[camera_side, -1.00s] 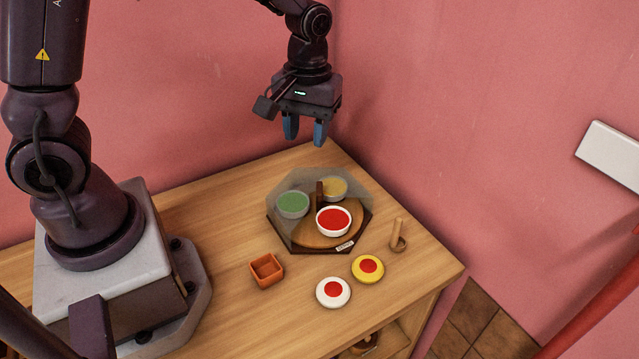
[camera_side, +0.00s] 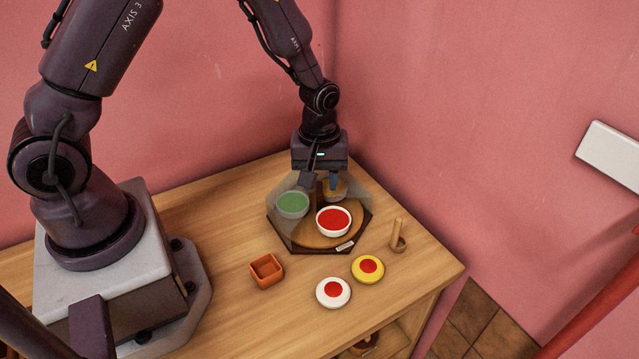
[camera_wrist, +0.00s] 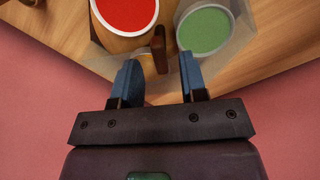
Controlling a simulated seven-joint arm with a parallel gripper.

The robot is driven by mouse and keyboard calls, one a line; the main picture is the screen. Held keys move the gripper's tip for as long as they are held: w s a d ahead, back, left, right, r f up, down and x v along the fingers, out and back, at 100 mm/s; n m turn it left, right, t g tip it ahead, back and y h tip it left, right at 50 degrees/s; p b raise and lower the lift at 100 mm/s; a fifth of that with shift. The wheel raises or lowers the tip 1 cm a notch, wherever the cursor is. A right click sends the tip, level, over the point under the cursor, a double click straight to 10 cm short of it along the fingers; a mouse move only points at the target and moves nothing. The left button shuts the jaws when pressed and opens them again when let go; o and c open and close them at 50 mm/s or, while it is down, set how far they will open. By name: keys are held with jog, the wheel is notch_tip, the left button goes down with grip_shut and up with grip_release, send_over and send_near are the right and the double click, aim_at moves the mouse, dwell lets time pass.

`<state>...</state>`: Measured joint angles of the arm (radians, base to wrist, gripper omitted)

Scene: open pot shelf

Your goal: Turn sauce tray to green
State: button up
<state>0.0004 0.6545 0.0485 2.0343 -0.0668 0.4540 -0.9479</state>
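The sauce tray is a round wooden turntable (camera_side: 318,239) on a dark hexagonal base. It carries a white bowl of red sauce (camera_side: 333,221), a bowl of green sauce (camera_side: 292,204) and a yellow one (camera_side: 337,192), partly hidden by my gripper. The red bowl sits at the front, in the clear; the green one is behind a smoky see-through cover (camera_side: 276,225). In the wrist view the red bowl (camera_wrist: 125,12) and green bowl (camera_wrist: 204,30) show. My gripper (camera_wrist: 158,68) is open, its blue fingers either side of a dark upright handle (camera_wrist: 158,45), with gaps on both sides.
An orange square dish (camera_side: 266,271), a white round piece (camera_side: 333,292) and a yellow one (camera_side: 367,268), both with red centres, lie in front of the tray. A small wooden holder with a stick (camera_side: 397,236) stands to the right. The pink wall is close behind.

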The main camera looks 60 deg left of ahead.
jog(key=shift+f, duration=0.9)
jog(key=shift+c, duration=0.4)
grip_shut()
